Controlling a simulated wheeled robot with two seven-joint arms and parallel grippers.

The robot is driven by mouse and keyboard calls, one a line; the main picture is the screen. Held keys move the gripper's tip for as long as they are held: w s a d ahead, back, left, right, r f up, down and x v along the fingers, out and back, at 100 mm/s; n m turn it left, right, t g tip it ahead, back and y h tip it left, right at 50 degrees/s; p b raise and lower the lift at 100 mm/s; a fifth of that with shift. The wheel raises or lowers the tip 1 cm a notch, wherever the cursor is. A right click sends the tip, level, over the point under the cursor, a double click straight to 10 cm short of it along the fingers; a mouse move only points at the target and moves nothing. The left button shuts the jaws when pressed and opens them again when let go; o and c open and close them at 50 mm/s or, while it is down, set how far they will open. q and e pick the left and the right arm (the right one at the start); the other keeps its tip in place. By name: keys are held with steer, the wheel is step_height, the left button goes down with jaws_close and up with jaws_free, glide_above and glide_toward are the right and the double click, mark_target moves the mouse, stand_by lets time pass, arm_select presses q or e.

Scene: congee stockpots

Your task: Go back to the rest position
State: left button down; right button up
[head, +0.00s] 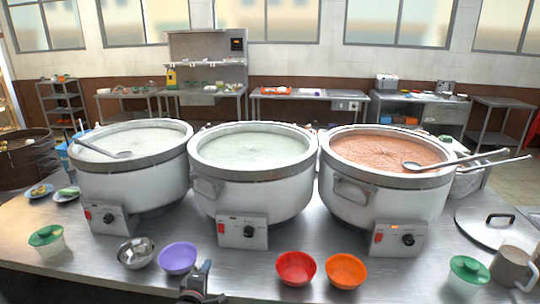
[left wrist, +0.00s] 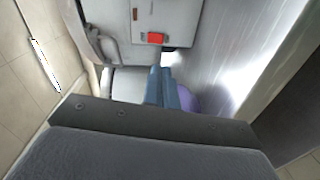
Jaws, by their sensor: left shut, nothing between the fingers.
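My left gripper (head: 203,270) shows at the bottom of the head view, low at the table's front edge, just right of the purple bowl (head: 178,258). In the left wrist view its blue-grey fingers (left wrist: 164,88) are together with nothing between them. A pot's control box with a red switch (left wrist: 155,38) shows beyond the fingers. A bit of the purple bowl (left wrist: 188,100) shows behind them. My right gripper is in neither view.
Three big stockpots stand on the steel table: a left pale one (head: 140,182), a middle pale one (head: 250,190) and a right one with orange-red contents (head: 390,150). A metal bowl (head: 136,253), red bowl (head: 296,268), orange bowl (head: 345,270) and mug (head: 512,266) line the front.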

arm_select(q)
steer(key=s+d+f+m+g, duration=0.1)
steer(key=s+f+m+g, duration=0.4)
steer(key=s, duration=0.7)
steer(key=s+f+m+g, duration=0.4)
steer(key=s+m, duration=0.3)
steer(key=s, duration=0.5)
steer(key=s+d+f+m+g, duration=0.1)
steer(key=s+f+m+g, duration=0.4)
steer(key=s, duration=0.7)
steer(key=s+d+f, duration=0.1)
steer(key=d+f, duration=0.1)
steer(key=f, duration=1)
steer(key=s+d+f+m+g, duration=0.1)
steer(key=d+f, duration=0.2)
steer(key=f, duration=1)
steer(key=shift+f+g, duration=0.25)
steer(key=shift+g, duration=0.05)
steer(key=shift+w, duration=0.1)
